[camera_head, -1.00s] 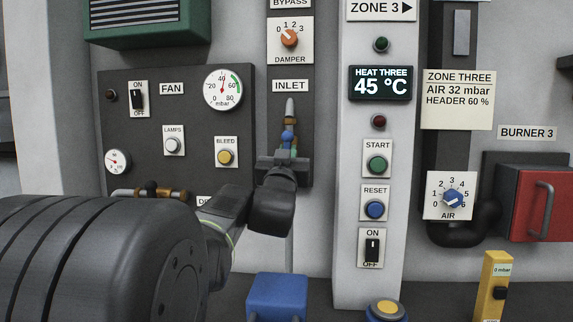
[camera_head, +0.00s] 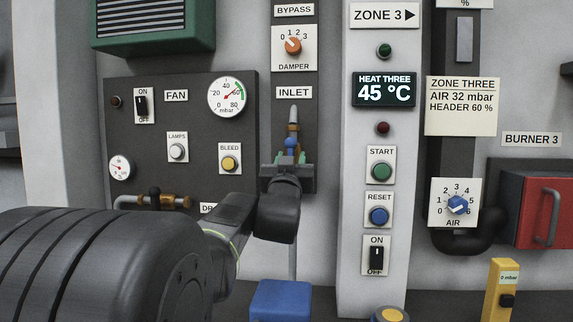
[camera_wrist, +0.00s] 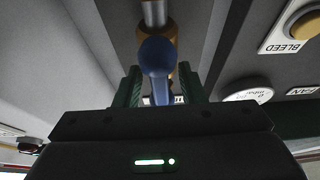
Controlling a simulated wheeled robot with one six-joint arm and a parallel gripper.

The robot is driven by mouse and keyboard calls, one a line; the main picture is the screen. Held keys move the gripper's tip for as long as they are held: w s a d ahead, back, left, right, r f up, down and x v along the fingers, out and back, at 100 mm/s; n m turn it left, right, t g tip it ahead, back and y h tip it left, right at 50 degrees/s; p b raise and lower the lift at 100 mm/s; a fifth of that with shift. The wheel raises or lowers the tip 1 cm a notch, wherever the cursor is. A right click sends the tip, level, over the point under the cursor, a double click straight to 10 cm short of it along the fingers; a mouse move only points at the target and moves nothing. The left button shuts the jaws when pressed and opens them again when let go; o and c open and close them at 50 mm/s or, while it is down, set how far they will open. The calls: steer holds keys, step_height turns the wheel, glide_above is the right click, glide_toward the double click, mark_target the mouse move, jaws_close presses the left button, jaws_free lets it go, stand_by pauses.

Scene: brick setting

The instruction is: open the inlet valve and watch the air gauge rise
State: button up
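The inlet valve shows under the INLET label (camera_head: 294,93) in the head view. Its blue handle (camera_head: 291,144) has a rounded end and sits on a vertical pipe with brass-coloured fittings. In the wrist view the blue handle (camera_wrist: 157,57) rises between my two green fingers. My gripper (camera_wrist: 160,88) is open, with a gap visible on each side of the handle. In the head view my gripper (camera_head: 288,160) is just below the handle's rounded end.
The dark fan panel (camera_head: 190,118) with a BLEED button (camera_head: 229,163) is left of the valve. A white column (camera_head: 352,235) with START and RESET buttons stands to the right. A blue box (camera_head: 281,300) is below my gripper. A yellow post (camera_head: 502,285) stands lower right.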

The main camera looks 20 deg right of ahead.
steer(key=v, duration=1.3)
steer(key=shift+s+a+f+b, duration=0.2)
steer(key=shift+s+f+b, duration=0.1)
steer(key=shift+b, duration=0.15)
steer(key=shift+r, duration=0.1)
steer(key=p+x, duration=0.1)
steer(key=x, duration=1.3)
steer(key=shift+s, duration=0.1)
